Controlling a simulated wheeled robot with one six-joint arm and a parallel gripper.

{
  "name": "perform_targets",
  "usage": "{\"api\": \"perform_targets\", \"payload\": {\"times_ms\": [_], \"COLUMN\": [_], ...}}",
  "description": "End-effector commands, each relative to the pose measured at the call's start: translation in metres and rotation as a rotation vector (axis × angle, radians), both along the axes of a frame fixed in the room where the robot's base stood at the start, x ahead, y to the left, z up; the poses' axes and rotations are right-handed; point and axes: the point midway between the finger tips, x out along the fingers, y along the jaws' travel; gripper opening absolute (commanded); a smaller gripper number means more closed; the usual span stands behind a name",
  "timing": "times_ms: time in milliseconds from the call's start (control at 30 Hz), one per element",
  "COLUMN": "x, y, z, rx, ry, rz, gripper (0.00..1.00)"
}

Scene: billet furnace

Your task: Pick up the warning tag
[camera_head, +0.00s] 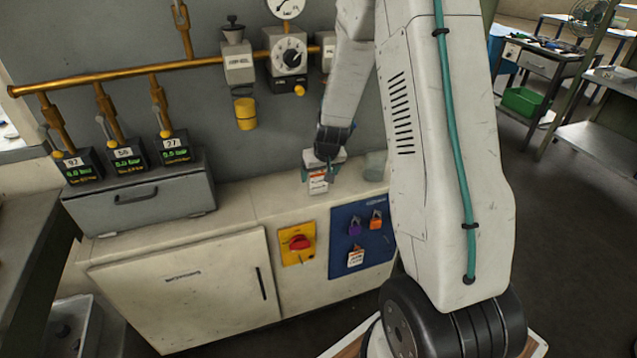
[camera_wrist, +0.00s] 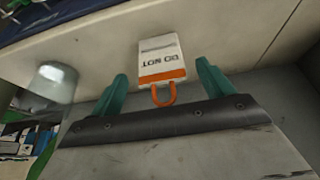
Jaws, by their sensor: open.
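The warning tag (camera_wrist: 160,55) is white with an orange band and an orange loop, and "DO NOT" is printed on it. In the head view the tag (camera_head: 318,183) is at the cabinet top's front edge, just below my gripper (camera_head: 320,171). In the wrist view my gripper (camera_wrist: 162,75) is open. Its two green fingers are on either side of the tag's loop, and most of the white card is beyond the fingertips. I see no finger touching the tag. My wrist hides part of the area behind it in the head view.
A greyish block or cup (camera_head: 375,166) stands right of my gripper. A blue board (camera_head: 340,225) below carries padlocks and another white tag (camera_head: 355,257). A red rotary switch (camera_head: 299,243) is left of it. A grey valve box (camera_head: 140,200) and brass pipe (camera_head: 130,72) are further left.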

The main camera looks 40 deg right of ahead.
Motion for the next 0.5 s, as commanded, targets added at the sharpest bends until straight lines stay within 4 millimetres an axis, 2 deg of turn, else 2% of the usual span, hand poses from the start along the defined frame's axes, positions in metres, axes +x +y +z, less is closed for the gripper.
{"api": "perform_targets", "payload": {"times_ms": [33,200,500], "x": [0.003,0.009,0.011], "y": [0.001,-0.001,-0.002], "z": [-0.010,-0.025,-0.029], "rx": [0.001,0.001,-0.001], "ry": [0.003,0.002,0.000], "rz": [-0.001,-0.002,0.001], "gripper": [0.80,0.80,0.80]}}
